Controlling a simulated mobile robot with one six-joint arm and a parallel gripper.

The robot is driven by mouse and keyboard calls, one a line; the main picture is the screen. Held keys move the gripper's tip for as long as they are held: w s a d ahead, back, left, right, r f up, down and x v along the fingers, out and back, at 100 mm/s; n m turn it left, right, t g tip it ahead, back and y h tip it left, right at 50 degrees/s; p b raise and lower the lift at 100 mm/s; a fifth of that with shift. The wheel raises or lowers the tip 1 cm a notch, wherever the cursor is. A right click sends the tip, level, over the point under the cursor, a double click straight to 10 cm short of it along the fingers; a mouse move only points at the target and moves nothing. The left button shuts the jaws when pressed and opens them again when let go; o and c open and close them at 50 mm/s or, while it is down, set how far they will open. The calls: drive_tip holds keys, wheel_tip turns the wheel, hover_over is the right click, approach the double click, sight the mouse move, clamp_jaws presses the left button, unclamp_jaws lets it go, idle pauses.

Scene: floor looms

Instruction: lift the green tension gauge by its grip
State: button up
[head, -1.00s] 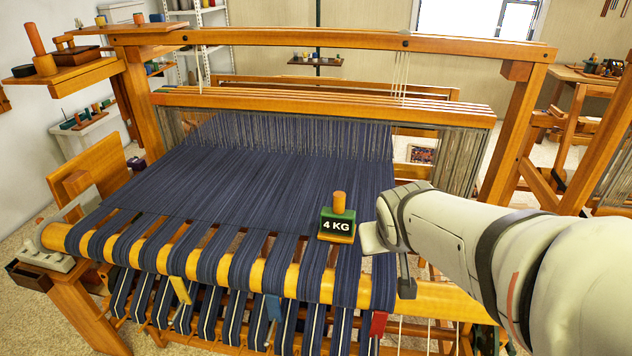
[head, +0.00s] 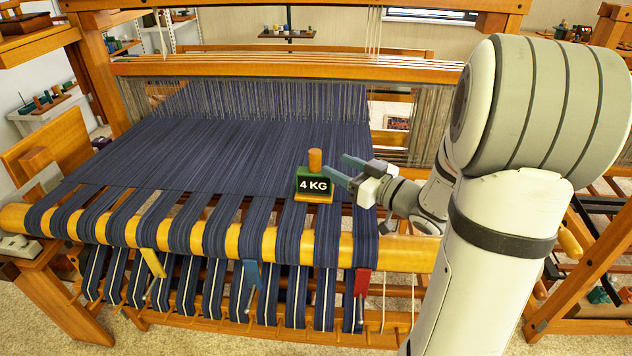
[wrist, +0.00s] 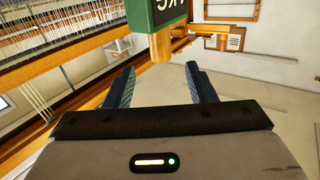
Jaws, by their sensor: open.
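The green tension gauge (head: 312,184) is a small block marked "4 KG" with an orange cylindrical grip (head: 315,160) on top. It stands upright on the dark blue warp near the front beam. My gripper (head: 337,167) is open and empty, just right of the gauge, its blue fingers pointing toward the grip. In the wrist view, the gauge (wrist: 154,12) appears upside down at the top edge, partly cut off. Its grip (wrist: 160,48) lies ahead of the gap between my fingertips (wrist: 161,72), and I see no contact.
The blue warp (head: 200,150) spreads left of the gauge over the wooden front beam (head: 405,253). Yellow, blue and red clips hang below the beam. The heddles and castle bar (head: 290,67) stand behind. The warp around the gauge is otherwise clear.

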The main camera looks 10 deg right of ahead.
sight(320, 157)
drive_tip(key=x, duration=0.7)
drive_tip(key=shift+w+a+p, duration=0.25)
drive_tip(key=shift+a+p, duration=0.05)
clamp_jaws()
idle(0.4)
